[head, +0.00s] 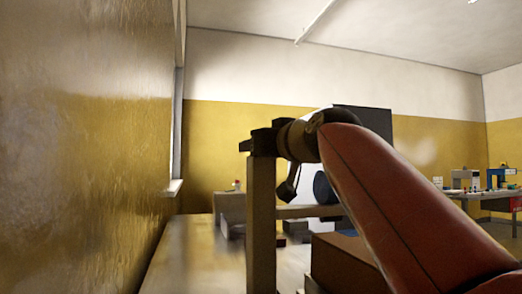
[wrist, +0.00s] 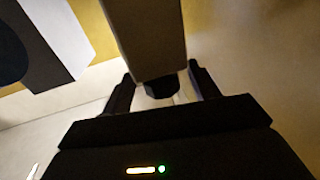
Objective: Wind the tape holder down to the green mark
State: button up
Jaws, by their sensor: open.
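My gripper (head: 262,143) is at the top of an upright tan post (head: 261,225) in the head view. In the wrist view my gripper (wrist: 162,78) is open, one dark finger on each side of the post's end (wrist: 148,38). A dark rounded piece (wrist: 160,89) shows between the fingers below that end; I cannot tell whether the fingers touch it. I cannot pick out the tape holder or a green mark for certain in either view.
A dark blue round part (head: 322,188) stands by a white panel (head: 304,222) behind the post. A brown box (head: 343,262) is at lower right. A glossy yellow wall (head: 80,150) runs along the left. A bench (head: 466,194) with equipment is far right.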

jog(key=b+v, duration=0.1)
jog(key=v, duration=0.5)
jog(key=shift+s, duration=0.25)
jog(key=shift+d, duration=0.1)
